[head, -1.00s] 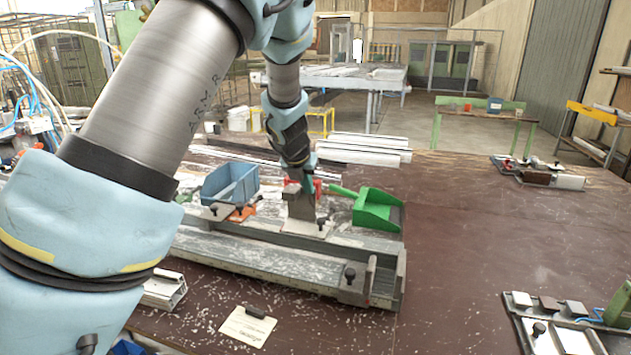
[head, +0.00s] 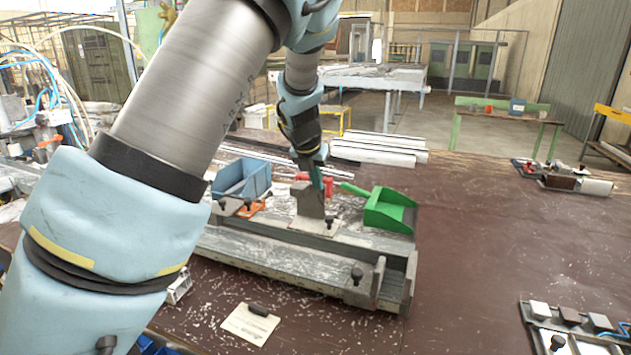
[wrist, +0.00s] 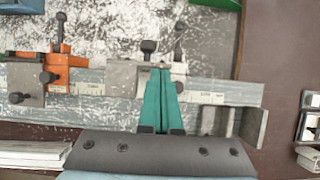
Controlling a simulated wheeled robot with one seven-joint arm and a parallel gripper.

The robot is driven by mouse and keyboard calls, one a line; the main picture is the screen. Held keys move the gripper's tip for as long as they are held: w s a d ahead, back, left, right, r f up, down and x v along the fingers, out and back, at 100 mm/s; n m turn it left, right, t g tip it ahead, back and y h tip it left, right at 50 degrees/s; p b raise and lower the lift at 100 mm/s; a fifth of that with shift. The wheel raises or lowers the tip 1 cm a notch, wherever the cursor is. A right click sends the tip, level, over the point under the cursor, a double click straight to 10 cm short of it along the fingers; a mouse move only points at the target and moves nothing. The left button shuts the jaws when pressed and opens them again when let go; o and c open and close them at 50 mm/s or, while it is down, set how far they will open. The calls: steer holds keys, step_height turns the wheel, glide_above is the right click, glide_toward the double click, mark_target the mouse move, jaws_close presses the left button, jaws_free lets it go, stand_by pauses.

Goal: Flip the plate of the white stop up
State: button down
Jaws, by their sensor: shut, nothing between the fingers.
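The white stop has a pale base (head: 316,226) on the long grey rail (head: 270,258), with a dark knob at its right. Its grey plate (head: 308,202) appears to stand upright on the base in the head view. In the wrist view the stop (wrist: 124,78) lies just behind and to the left of the fingertips. My gripper (head: 322,187) is shut and empty, close to the upper right of the plate. Its teal fingers (wrist: 160,78) together cover part of the stop in the wrist view. I cannot tell whether they touch the plate.
An orange stop (wrist: 62,66) sits on the rail to the left. A blue bin (head: 243,180) and a green dustpan (head: 388,212) stand behind the rail.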

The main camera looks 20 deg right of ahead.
steer(key=v, duration=1)
steer(key=shift+s+a+r, duration=0.2)
steer(key=shift+s+r, duration=0.05)
steer(key=shift+r, duration=0.05)
